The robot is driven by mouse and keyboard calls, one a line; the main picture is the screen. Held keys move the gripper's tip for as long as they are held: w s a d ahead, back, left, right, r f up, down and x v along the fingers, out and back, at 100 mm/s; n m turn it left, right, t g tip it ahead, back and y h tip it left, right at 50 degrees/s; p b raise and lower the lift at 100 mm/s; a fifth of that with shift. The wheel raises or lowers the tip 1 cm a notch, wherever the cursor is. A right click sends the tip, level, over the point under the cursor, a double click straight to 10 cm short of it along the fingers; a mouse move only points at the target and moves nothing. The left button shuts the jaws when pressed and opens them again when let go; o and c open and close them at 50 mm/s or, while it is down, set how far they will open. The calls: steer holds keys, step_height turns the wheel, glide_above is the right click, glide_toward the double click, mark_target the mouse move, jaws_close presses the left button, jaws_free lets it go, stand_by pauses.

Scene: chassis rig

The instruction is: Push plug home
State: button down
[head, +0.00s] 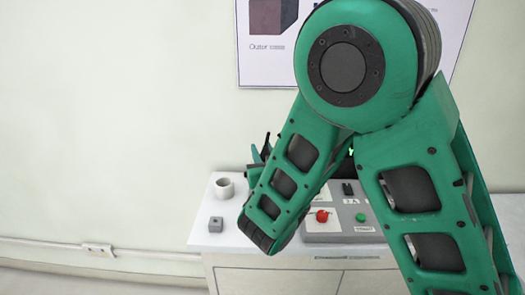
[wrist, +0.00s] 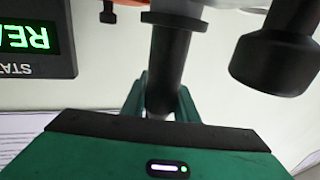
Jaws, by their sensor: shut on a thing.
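In the wrist view a black cylindrical plug (wrist: 167,65) with a wider collar near its top stands between the green fingers of my gripper (wrist: 160,98). My gripper is shut on the plug's lower part in that view. The plug's far end runs off the top edge, so I cannot tell how it meets a socket. In the head view my arm hides most of the gripper and the plug; only dark green finger shapes (head: 262,150) show behind the forearm.
A thicker black cylindrical part (wrist: 275,62) hangs close to the right in the wrist view; a lit green status display (wrist: 25,38) is at left.

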steer(key=shift+f, duration=1)
steer(key=c, duration=1.3)
jaws_free()
